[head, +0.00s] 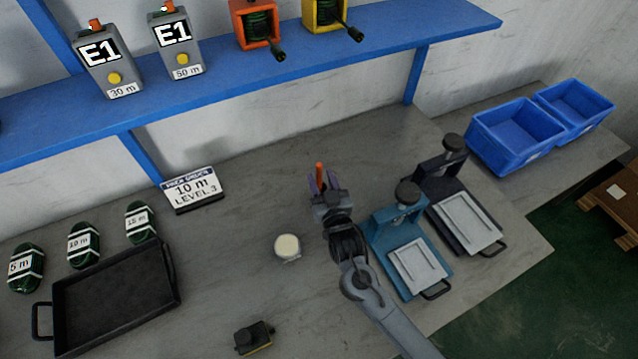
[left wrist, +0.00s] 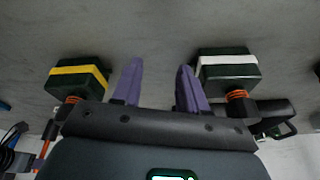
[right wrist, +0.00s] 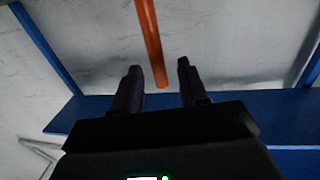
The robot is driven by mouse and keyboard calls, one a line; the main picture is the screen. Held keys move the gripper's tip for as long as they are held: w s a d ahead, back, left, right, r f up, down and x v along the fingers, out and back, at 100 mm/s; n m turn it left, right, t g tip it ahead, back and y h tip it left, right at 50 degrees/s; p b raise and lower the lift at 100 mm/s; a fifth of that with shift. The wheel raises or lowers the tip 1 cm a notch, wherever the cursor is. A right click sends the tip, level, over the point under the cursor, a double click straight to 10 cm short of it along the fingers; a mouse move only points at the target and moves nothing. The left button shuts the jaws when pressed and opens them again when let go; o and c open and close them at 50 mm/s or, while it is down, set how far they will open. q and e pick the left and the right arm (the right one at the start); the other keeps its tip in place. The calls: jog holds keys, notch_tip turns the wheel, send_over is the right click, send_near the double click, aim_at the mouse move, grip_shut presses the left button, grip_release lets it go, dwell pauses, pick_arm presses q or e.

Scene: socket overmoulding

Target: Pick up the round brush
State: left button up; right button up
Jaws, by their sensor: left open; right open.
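A thin orange rod (head: 319,172), which looks like the round brush's handle, stands up at my right gripper (head: 324,183) in the head view. In the right wrist view the orange rod (right wrist: 151,42) runs down from the top edge, and its lower end lies between the fingertips of my right gripper (right wrist: 158,72). These fingers are open, with a gap on each side of the rod. The brush's bristles cannot be made out. My left gripper (left wrist: 159,72) is open and empty in the left wrist view, and it is not in the head view.
A round cream-topped pot (head: 287,246) stands left of my right arm. A teal press (head: 383,238) and a dark press (head: 432,182) stand right. A black tray (head: 170,290), a sign (head: 193,189) and a small dark block (head: 253,337) also occupy the bench. A blue shelf (head: 210,95) runs behind.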

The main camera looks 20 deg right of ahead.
aim_at(320, 173)
pick_arm(q)
jog(key=shift+w+f, duration=0.15)
jog(key=shift+f, duration=0.15)
pick_arm(e)
jog(key=w, duration=0.3)
jog(key=shift+w+d, duration=0.15)
jog(key=shift+d, duration=0.05)
pick_arm(q)
jog(key=shift+d, duration=0.1)
pick_arm(e)
jog(key=shift+c, duration=0.5)
grip_shut()
